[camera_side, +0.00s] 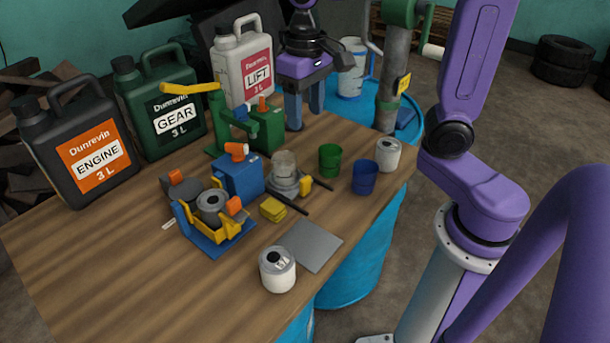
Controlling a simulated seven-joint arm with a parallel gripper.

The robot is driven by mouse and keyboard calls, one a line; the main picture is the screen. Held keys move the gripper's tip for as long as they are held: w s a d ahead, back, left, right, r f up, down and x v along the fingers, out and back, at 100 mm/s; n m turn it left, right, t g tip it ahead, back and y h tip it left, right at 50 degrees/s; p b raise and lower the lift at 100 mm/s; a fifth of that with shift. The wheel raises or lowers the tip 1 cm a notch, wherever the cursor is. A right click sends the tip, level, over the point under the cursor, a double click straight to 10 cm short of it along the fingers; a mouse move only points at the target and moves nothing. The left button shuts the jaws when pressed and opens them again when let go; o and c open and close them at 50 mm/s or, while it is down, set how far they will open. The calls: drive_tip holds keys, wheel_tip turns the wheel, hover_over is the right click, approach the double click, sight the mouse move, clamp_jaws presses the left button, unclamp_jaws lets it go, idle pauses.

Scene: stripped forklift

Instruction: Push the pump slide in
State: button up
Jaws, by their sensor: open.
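A green hand pump (218,122) with a yellow lever stands at the back of the wooden table, in front of the jugs. A green box (267,130) with an orange top piece is close to its right side. A small blue part shows between them; I cannot tell which piece is the pump slide. My gripper (305,118) points down just right of the green box, behind the cups. Its two fingers are apart with nothing visible between them. Whether a finger touches the green box is not clear.
A blue box (238,176) with an orange spout and a blue-yellow fixture (213,220) stand in front. A glass jar unit (286,178), green cup (330,160), blue cup (365,177) and white cans (277,269) are nearby. Large jugs (163,108) line the back. The table's front left is clear.

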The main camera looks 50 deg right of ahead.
sight(305, 179)
wheel_tip(305, 179, down, 17)
drive_tip(key=shift+f, duration=0.15)
idle(0.5)
